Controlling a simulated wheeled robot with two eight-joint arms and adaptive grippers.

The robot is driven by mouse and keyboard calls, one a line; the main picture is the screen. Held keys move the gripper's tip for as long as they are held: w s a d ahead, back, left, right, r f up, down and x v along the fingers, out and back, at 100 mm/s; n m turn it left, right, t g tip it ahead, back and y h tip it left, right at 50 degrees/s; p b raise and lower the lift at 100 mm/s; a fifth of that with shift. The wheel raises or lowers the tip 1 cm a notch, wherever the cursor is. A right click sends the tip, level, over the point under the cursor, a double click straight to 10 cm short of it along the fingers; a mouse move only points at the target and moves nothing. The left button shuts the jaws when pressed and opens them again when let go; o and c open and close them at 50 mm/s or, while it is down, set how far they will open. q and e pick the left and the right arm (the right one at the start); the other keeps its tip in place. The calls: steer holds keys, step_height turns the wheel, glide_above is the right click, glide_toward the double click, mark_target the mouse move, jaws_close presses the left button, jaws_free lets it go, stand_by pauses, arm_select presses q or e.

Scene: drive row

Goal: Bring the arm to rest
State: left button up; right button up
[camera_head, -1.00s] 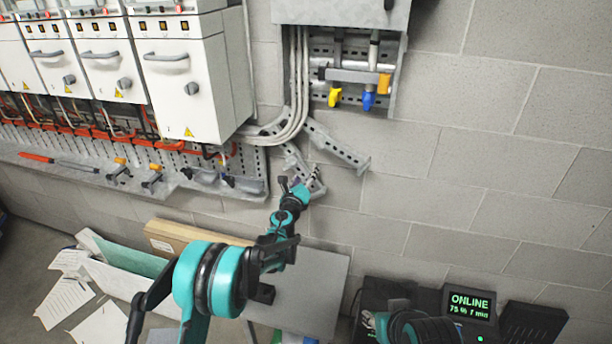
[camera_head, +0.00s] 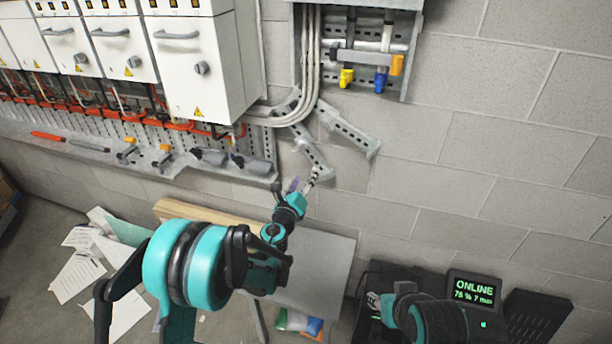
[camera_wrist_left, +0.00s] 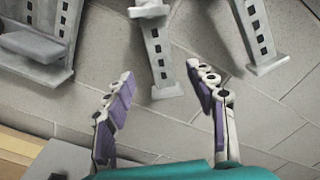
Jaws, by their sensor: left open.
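My left arm (camera_head: 195,266) is teal and black and comes in from the lower left in the head view. It reaches toward the grey block wall. My left gripper (camera_head: 303,186) is small there, in front of the wall below the slotted metal brackets (camera_head: 345,130). In the left wrist view the left gripper (camera_wrist_left: 160,72) has its two purple-padded fingers spread wide, with nothing between them. Part of my right arm (camera_head: 425,316) shows at the bottom right of the head view; its gripper cannot be made out.
White drive cabinets (camera_head: 200,95) hang at upper left above a grey ledge (camera_head: 120,160) holding several tools. A box with yellow and blue handles (camera_head: 381,80) hangs on the wall. A lit display (camera_head: 474,291) stands lower right. Papers (camera_head: 75,270) lie on the floor.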

arm_select(q)
steer(key=shift+r, duration=0.1)
steer(key=s+a+r+n+y, duration=0.2)
steer(key=a+r+n+y, duration=0.15)
steer(key=a+n, duration=0.25)
steer(key=s+a+r+n+y, duration=0.3)
steer(key=a+r+n, duration=0.2)
steer(key=a, duration=0.1)
steer(key=s+a+r+n+g+y, duration=0.1)
steer(key=s+a+n+g+y, duration=0.15)
steer(key=s+a+n, duration=0.5)
steer(key=s+f+n+g+h, duration=0.1)
steer(key=s+f+n+g, duration=0.1)
steer(key=s, duration=0.7)
steer(key=s+d+f+n+g+h, duration=0.1)
steer(key=s+f+n+g, duration=0.2)
steer(key=s+f+n, duration=0.2)
steer(key=s+f+n+g+h, duration=0.1)
steer(key=s+n, duration=0.5)
steer(key=s, duration=0.6)
step_height(320, 180, down, 3)
steer(key=shift+s+d+r+g, duration=0.2)
steer(key=shift+s+d+g, duration=0.15)
steer(key=shift+g, duration=0.5)
steer(key=shift+w, duration=0.1)
